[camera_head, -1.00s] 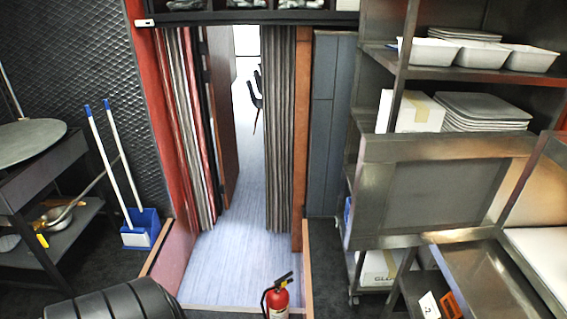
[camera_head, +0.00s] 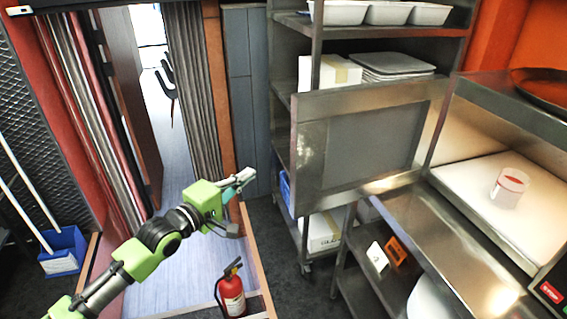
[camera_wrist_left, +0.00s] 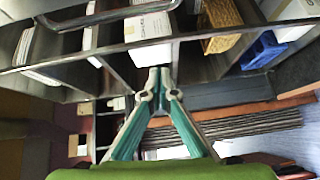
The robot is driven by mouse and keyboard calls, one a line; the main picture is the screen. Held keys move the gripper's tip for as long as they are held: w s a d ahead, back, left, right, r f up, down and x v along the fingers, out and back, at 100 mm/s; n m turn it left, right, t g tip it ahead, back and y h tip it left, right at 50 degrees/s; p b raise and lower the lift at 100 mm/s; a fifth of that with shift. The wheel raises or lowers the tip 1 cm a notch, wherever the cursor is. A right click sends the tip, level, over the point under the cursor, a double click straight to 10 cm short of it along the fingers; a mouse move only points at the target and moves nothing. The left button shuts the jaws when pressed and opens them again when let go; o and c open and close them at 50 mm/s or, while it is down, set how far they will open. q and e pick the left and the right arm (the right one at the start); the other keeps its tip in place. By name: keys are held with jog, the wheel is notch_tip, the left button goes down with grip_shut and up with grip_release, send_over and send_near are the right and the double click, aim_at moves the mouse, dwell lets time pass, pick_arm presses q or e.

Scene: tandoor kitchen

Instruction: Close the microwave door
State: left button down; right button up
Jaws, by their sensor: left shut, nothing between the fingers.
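The microwave door (camera_head: 355,140) is a metal-framed panel with a dark window. It stands wide open, swung out to the left of the microwave's lit, pale interior (camera_head: 470,185). A small clear cup with something red (camera_head: 510,188) is inside. My left gripper (camera_head: 246,177) is left of the door and apart from it, with the fingers closed together and empty. In the left wrist view the green fingers (camera_wrist_left: 159,75) meet at the tips, with shelving beyond. My right gripper is not in view.
A steel shelf rack (camera_head: 283,90) with white trays and a cardboard box (camera_head: 328,72) stands behind the door. A steel counter (camera_head: 420,235) runs below the microwave. A red fire extinguisher (camera_head: 232,294) stands on the floor below my left arm. A dark pan (camera_head: 545,85) is on top.

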pick_arm(q)
jog(key=w+d+r+p, duration=0.3)
jog(key=d, duration=0.6)
jog(key=shift+w+d+h, duration=0.3)
jog(key=shift+w+h, duration=0.1)
jog(key=shift+s, duration=0.1)
dwell(0.3)
